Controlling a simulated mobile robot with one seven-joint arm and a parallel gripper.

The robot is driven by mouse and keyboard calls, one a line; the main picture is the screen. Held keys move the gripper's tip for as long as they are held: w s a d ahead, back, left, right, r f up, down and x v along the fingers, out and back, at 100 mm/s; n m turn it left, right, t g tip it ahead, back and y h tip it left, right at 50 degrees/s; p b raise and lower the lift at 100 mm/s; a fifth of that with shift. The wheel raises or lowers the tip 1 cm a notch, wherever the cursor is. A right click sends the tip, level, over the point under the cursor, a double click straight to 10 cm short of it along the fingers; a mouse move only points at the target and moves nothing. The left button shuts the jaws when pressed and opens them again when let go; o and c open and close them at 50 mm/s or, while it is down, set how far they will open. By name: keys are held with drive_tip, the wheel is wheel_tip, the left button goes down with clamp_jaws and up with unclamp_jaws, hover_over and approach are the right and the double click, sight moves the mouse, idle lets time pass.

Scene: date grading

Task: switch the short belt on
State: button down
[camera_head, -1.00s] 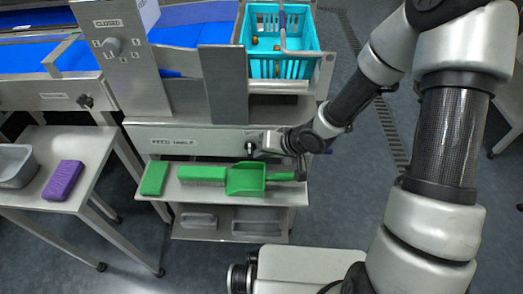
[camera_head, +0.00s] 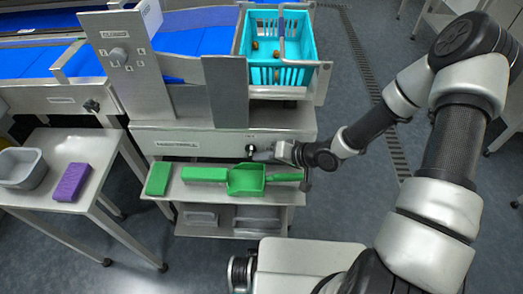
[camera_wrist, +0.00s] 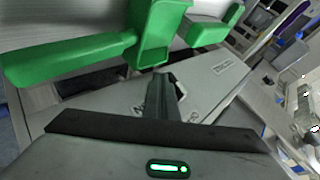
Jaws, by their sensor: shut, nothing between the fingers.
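The feed table's steel front (camera_head: 190,142) carries a black rotary knob (camera_head: 250,149) near its right end. My gripper (camera_head: 260,155) is shut and empty at the knob's right side. I cannot tell whether it touches the knob or how the knob is set. A blue belt (camera_head: 205,40) lies behind the upright steel plates. Another black knob (camera_head: 91,105) sits on the left frame, beside a small label.
Below, a shelf holds a green scoop (camera_head: 246,179), a green brush (camera_head: 204,174) and a green block (camera_head: 158,178). A turquoise basket (camera_head: 280,76) stands above. A side table at left holds a purple block (camera_head: 70,182) and grey tub (camera_head: 22,168).

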drive_tip(key=shift+y, duration=0.4)
drive_tip(key=shift+a+f+p, duration=0.15)
drive_tip(key=shift+f+p, duration=0.2)
drive_tip(key=shift+p, duration=0.05)
idle(1.1)
drive_tip(key=shift+r+p, duration=0.75)
drive_tip(key=shift+r, duration=0.05)
drive_tip(key=shift+a, duration=0.1)
